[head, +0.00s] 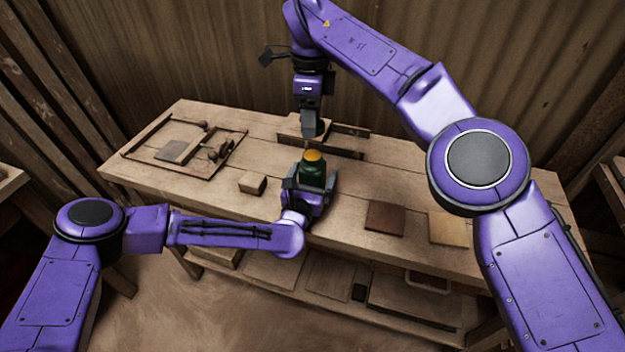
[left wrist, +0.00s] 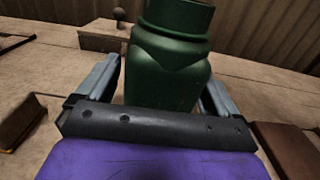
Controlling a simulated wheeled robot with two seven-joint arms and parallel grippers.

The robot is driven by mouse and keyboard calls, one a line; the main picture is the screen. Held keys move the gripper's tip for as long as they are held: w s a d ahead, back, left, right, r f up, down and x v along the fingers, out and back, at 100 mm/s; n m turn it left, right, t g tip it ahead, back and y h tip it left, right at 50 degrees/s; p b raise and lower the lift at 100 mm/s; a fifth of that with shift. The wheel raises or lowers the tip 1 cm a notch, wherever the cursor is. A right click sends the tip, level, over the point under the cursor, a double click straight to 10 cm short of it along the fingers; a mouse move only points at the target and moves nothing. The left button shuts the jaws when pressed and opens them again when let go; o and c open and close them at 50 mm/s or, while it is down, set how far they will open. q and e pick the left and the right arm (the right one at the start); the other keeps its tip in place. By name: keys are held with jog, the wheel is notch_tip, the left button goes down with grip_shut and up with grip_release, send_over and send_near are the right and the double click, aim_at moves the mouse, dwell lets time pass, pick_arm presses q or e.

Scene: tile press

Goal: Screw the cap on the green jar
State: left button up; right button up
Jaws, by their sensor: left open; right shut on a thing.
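A wooden block (head: 252,183) lies left of the jar. A dark brown tile (head: 385,216) and a pale tile (head: 448,229) lie to the right. A shallow wooden frame (head: 137,142) with small items lies at the far left. A low wooden fixture (head: 348,143) stands behind the jar.

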pick_arm(q)
jog(key=shift+w+d, duration=0.25)
jog(key=shift+w, duration=0.45)
jog(key=c, duration=1.5)
pick_arm(e)
jog(key=shift+f, duration=0.1)
send_over(310, 155)
jog(key=shift+w+f, duration=0.1)
jog(key=shift+f, duration=2.3)
jog(key=shift+d+f, duration=0.1)
jog(key=shift+f, duration=0.8)
jog(key=shift+f, duration=0.5)
